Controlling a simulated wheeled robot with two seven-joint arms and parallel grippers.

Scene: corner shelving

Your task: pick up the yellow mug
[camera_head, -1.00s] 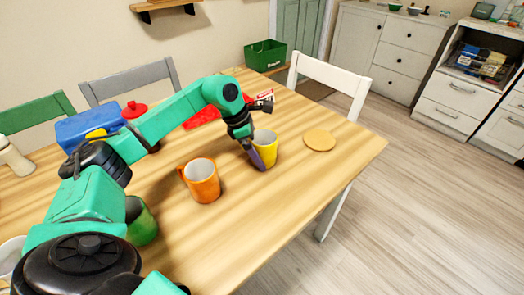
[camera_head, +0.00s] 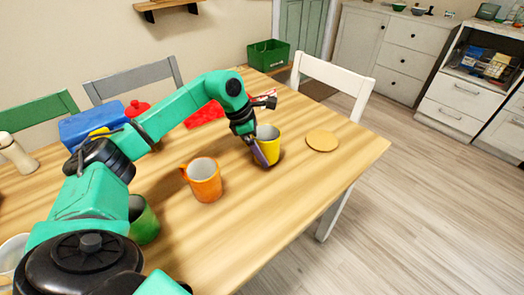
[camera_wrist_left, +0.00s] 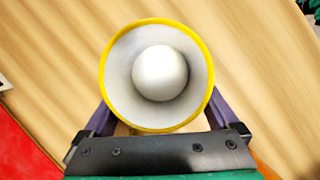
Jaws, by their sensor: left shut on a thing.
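The yellow mug (camera_head: 273,149) has a white inside and is upright over the wooden table, right of the orange mug (camera_head: 205,183). My left gripper (camera_head: 264,152) is shut on it, with one purple finger showing against its near side. In the left wrist view the yellow mug's rim (camera_wrist_left: 207,55) faces the camera. Purple fingers flank the mug on both sides there, and their tips are hidden. Whether the mug's base touches the table is hard to tell. My right gripper is not in view.
The orange mug stands close on the left, and a green mug (camera_head: 144,222) is beside my arm. A round tan coaster (camera_head: 322,141) lies to the right. A blue box (camera_head: 92,127) and a red item (camera_head: 206,114) lie farther back. The table's right front is clear.

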